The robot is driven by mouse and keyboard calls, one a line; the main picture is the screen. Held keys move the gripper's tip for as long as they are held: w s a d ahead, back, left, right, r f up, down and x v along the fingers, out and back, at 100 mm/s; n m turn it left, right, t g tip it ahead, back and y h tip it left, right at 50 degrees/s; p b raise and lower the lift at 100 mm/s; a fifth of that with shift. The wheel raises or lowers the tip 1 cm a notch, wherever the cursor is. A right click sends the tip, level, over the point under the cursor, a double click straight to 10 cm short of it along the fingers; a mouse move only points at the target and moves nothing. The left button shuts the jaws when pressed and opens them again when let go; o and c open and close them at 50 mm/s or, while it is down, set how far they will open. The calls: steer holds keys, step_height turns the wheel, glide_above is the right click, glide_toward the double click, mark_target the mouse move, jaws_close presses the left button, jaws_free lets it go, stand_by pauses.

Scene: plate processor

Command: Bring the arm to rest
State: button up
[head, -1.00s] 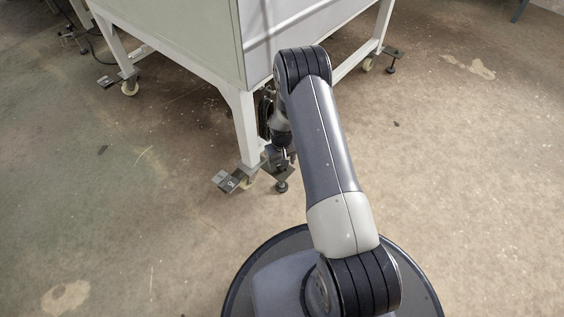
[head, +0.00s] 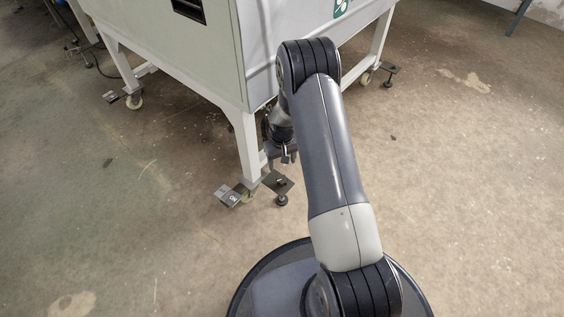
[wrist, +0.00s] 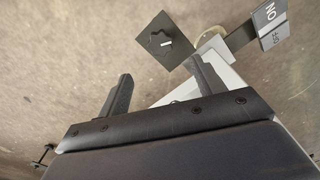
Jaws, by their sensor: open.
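My arm is bent, with its elbow raised beside the corner of a white machine (head: 180,60). My gripper (head: 284,155) hangs low behind the forearm, close to the machine's front leg, and is partly hidden in the head view.
The machine's leg (head: 246,145) ends in a caster with an ON/OFF pedal (head: 228,195), which also shows in the wrist view (wrist: 268,22). A levelling foot plate (head: 278,183) stands beside it. The floor to the right is clear.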

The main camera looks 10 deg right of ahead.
mark_target(282, 179)
steer(key=shift+f, duration=0.15)
step_height(282, 179, down, 11)
steer(key=b, duration=0.5)
steer(key=shift+r, duration=0.2)
steer(key=shift+r, duration=0.1)
